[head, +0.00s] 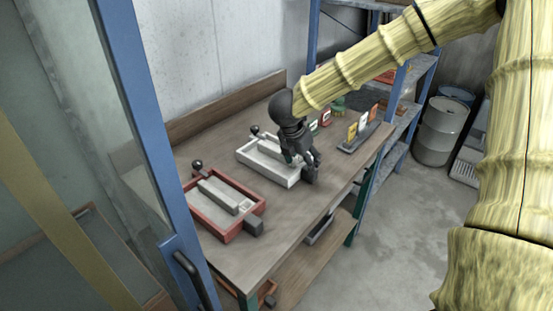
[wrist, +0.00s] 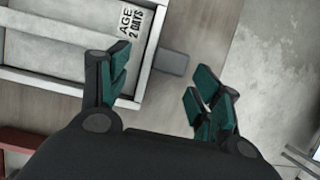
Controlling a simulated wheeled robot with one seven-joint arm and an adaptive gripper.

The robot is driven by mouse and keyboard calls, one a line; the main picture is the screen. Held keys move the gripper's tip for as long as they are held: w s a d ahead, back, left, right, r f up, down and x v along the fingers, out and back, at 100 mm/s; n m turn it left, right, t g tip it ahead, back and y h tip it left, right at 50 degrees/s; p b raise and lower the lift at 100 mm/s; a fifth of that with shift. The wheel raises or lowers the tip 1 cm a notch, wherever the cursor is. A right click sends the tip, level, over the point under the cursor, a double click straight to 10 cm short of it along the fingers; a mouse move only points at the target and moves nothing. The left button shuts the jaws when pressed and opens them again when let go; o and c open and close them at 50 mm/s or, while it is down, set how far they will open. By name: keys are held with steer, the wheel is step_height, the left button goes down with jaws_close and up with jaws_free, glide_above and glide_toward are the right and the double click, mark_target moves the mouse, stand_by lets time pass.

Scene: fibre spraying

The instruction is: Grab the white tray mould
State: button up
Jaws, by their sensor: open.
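The white tray mould (head: 263,167) lies on the wooden workbench in the head view. It is a rectangular box with an inner bar and a dark knob at its far left end. Its near right end is partly hidden behind my gripper (head: 304,172). In the wrist view the white tray mould (wrist: 60,78) fills the upper left, with an "AGE 2 DAYS" label and a grey block (wrist: 171,61) jutting from its end. My gripper (wrist: 160,105) is open and empty. The left finger overlaps the mould's edge in that view; I cannot tell whether it touches.
A red tray mould (head: 215,215) lies nearer on the workbench (head: 290,230). Small coloured containers (head: 352,131) and a grey tray stand to the right. A blue post (head: 150,130) rises at the left. Shelving and barrels (head: 438,130) stand beyond the bench.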

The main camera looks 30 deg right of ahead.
steer(key=shift+s+d+f+p, duration=0.2)
steer(key=shift+d+f+p, duration=0.05)
steer(key=shift+d, duration=0.2)
steer(key=shift+s+d+f+p, duration=0.15)
steer(key=shift+d+f+p, duration=0.1)
steer(key=shift+d, duration=0.15)
steer(key=shift+w+d+f, duration=0.15)
steer(key=shift+w+f, duration=0.1)
steer(key=shift+f, duration=0.3)
steer(key=shift+w+d+f, duration=0.15)
steer(key=shift+w+f, duration=0.1)
steer(key=shift+f, duration=0.3)
steer(key=shift+d+f, duration=0.1)
steer(key=shift+f, duration=0.1)
steer(key=shift+s, duration=0.15)
steer(key=c, duration=1.1)
steer(key=shift+r, duration=0.2)
